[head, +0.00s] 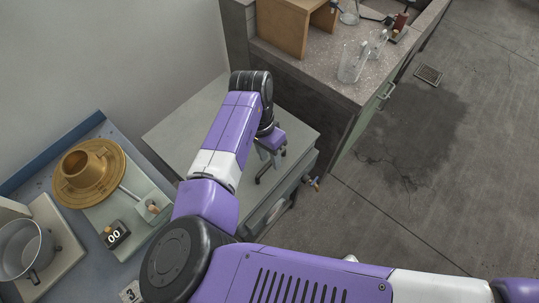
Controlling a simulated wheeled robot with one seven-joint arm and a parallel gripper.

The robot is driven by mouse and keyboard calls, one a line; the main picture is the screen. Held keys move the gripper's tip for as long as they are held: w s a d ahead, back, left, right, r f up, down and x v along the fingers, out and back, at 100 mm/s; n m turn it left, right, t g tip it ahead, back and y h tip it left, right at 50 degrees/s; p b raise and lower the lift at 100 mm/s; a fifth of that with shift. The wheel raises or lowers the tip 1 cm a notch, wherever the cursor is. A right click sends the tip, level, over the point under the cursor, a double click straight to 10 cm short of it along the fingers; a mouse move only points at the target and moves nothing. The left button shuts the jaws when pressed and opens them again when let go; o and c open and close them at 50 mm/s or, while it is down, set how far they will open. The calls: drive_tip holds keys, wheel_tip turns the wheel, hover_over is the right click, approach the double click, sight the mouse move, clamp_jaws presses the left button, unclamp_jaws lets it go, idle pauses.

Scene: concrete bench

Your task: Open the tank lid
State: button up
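The tank appears to be the grey box in the middle of the head view, with a flat pale lid (180,130) on top. The lid looks level and closed. A dark bar handle (264,174) shows near its front right edge. A small tap (313,184) sticks out of the tank's right side. My gripper (270,157) points down over the lid at the handle, with its grey fingers close to it. The fingers are small and partly hidden by the purple hand. I cannot tell whether they touch the handle or how far apart they are.
To the left, a blue-edged bench holds a brass-coloured round piece (88,175), a metal pot (25,250) and a small display (115,234). Behind right, a speckled counter (330,75) carries a wooden stand (290,25) and glassware (352,62). Concrete floor is open at right.

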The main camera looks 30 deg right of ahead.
drive_tip(key=shift+c, duration=0.4)
clamp_jaws()
idle(0.9)
